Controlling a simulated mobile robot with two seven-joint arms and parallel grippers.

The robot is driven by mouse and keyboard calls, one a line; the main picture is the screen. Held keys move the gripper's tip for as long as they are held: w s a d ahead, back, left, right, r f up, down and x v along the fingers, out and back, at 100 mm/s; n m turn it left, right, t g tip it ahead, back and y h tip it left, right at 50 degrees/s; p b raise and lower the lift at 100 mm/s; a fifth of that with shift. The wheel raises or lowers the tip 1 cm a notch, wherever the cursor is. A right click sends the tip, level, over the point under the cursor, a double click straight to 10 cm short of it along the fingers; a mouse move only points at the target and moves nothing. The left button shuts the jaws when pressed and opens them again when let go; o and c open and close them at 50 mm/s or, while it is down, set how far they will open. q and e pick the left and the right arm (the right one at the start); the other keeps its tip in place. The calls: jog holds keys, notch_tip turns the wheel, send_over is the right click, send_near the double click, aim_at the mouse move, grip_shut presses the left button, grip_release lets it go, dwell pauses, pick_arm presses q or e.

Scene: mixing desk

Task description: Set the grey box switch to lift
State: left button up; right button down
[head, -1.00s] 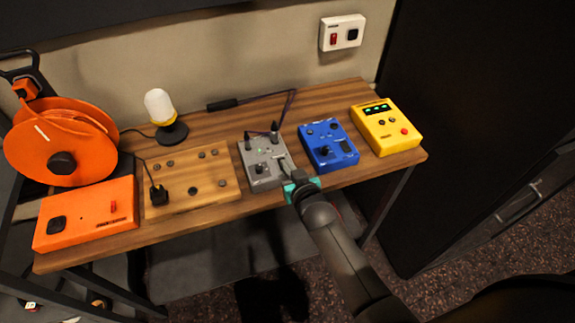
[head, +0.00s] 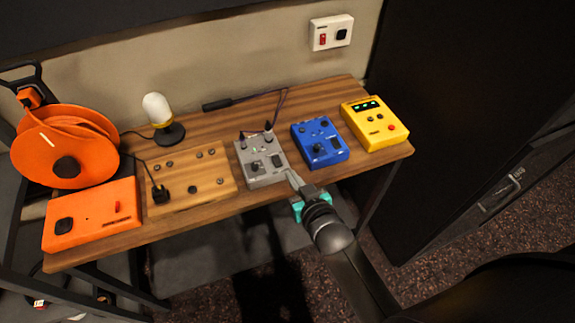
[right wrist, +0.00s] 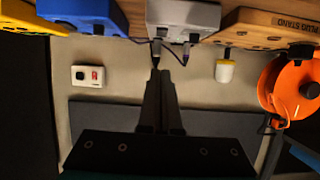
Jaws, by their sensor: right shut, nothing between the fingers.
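The grey box (head: 262,168) sits on the wooden desk between the wooden plug stand and the blue box. Its top carries small knobs, a green light, a dark square knob (head: 257,166) and a dark switch-like part (head: 277,160) near its right edge. The setting of the switch is too small to read. My right gripper (head: 290,174) is shut and empty at the box's front right corner; I cannot tell whether it touches. In the right wrist view, the grey box (right wrist: 183,16) is at the top, beyond the shut fingers (right wrist: 157,72). My left gripper is not in view.
The blue box (head: 320,145) stands close to the right, with the yellow box (head: 374,125) beyond it. The plug stand (head: 205,186) is left. Cables run behind the grey box. An orange box (head: 90,222) and reel (head: 90,147) fill the desk's left end.

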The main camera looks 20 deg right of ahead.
jog(key=shift+v, duration=0.9)
jog(key=shift+f, duration=0.15)
jog(key=s+f+n+g+b, duration=0.1)
jog(key=s+f+g+b, duration=0.35)
jog(key=f, duration=1.15)
jog(key=s+f+g+b, duration=0.2)
jog(key=s+f+b, duration=0.3)
jog(key=s+f, duration=0.75)
pick_arm(q)
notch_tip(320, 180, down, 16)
jog(key=b, duration=0.7)
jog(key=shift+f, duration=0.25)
pick_arm(e)
jog(key=s+d+f+g, duration=0.1)
jog(key=s+f+g, duration=0.2)
jog(key=s+f, duration=0.6)
jog(key=s+d+f+n+g, duration=0.1)
jog(key=s+d+f+g, duration=0.1)
jog(key=s+f, duration=0.7)
jog(key=shift+s+d+f+g, duration=0.3)
jog(key=shift+s+f+g, duration=0.1)
jog(key=shift+f+g, duration=0.35)
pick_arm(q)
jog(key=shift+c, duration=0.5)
pick_arm(e)
jog(key=shift+f, duration=0.1)
